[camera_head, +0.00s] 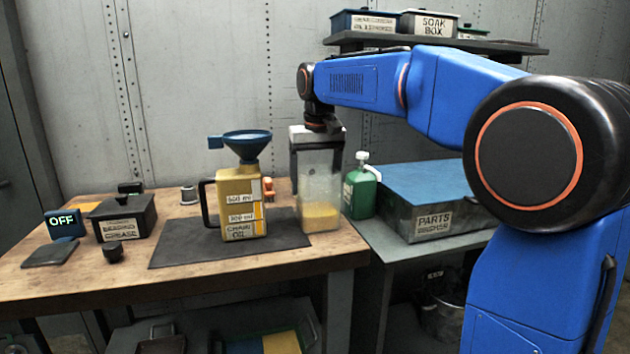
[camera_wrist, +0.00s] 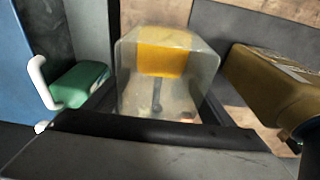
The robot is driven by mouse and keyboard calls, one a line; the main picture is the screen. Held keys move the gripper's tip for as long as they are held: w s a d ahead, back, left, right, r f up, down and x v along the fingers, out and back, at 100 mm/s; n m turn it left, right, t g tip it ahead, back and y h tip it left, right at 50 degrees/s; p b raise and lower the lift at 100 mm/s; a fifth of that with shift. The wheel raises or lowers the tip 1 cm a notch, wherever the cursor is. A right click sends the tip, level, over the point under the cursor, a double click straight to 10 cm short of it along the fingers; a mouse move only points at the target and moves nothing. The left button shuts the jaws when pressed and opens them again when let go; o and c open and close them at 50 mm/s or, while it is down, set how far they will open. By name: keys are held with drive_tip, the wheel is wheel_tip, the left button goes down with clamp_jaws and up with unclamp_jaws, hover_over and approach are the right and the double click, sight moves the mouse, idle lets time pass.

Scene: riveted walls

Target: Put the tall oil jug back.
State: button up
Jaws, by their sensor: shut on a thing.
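A tall clear jug (camera_head: 317,185) with a little yellow oil in its bottom is upright at the right end of the dark mat (camera_head: 185,250). My gripper (camera_head: 317,150) points down from above and is shut on its upper part. The jug also shows in the wrist view (camera_wrist: 165,85). I cannot tell whether its base touches the mat. Left of it, a yellow chain oil container (camera_head: 240,212) stands on the mat with a black handle, level labels and a blue funnel (camera_head: 246,146) in its top. It is partly visible in the wrist view (camera_wrist: 270,90).
A green bottle (camera_head: 361,192) stands close right of the jug, beside a parts washer (camera_head: 430,215) with a blue lid. A shelf (camera_head: 440,42) with boxes is above.

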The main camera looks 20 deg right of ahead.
drive_tip(key=shift+f, duration=0.1)
drive_tip(key=o, duration=2)
drive_tip(key=shift+o, duration=0.2)
wheel_tip(320, 180, up, 13)
drive_tip(key=s, duration=0.2)
drive_tip(key=shift+f, duration=0.2)
drive_tip(key=s+d+f+t, duration=0.1)
drive_tip(key=s+d+f, duration=0.2)
drive_tip(key=s+f, duration=1.3)
drive_tip(key=s+d+f+t, duration=0.2)
drive_tip(key=s+d+f, duration=0.2)
drive_tip(key=s+f, duration=1.3)
drive_tip(key=shift+s, duration=0.35)
